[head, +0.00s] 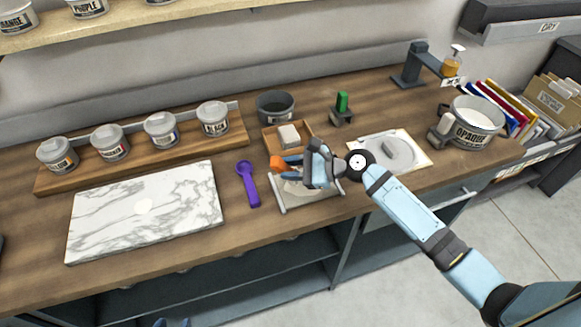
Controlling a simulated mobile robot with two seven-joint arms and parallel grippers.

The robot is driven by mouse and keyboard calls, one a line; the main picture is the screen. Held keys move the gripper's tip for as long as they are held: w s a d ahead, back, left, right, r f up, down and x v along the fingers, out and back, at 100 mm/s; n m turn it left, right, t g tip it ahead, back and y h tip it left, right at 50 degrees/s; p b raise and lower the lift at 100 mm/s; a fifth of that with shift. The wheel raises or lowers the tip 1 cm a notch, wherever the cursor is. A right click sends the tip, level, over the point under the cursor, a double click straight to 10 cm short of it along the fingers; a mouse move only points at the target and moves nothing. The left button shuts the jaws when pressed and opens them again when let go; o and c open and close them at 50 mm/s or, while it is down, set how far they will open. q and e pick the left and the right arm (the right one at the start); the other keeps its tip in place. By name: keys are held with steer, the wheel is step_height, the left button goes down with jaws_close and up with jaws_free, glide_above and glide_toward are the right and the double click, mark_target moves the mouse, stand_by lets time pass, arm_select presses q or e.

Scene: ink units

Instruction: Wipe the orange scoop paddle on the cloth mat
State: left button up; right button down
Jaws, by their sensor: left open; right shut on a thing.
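My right gripper (290,167) reaches in from the right and is shut on the orange scoop paddle (277,163). Only a small orange part shows at the fingertips; the rest is hidden by the gripper. The cloth mat (318,192), pale with grey edge bars, lies at the counter's front edge under this gripper and is partly covered by it. I cannot tell whether the paddle touches the mat. My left gripper (172,323) just shows as blue fingertips at the bottom edge, open and away from the counter objects.
A purple scoop (248,184) lies left of the mat, beside a marble slab (145,210). Behind the mat stand a wooden tray with a pale block (289,135) and a dark pot (275,106). Right are a glass plate (398,152) and the OPAQUE tub (472,127). Labelled jars (160,129) line a rack.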

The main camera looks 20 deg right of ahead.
steer(key=shift+f, duration=0.55)
steer(key=shift+f+b, duration=0.3)
steer(key=shift+f, duration=0.15)
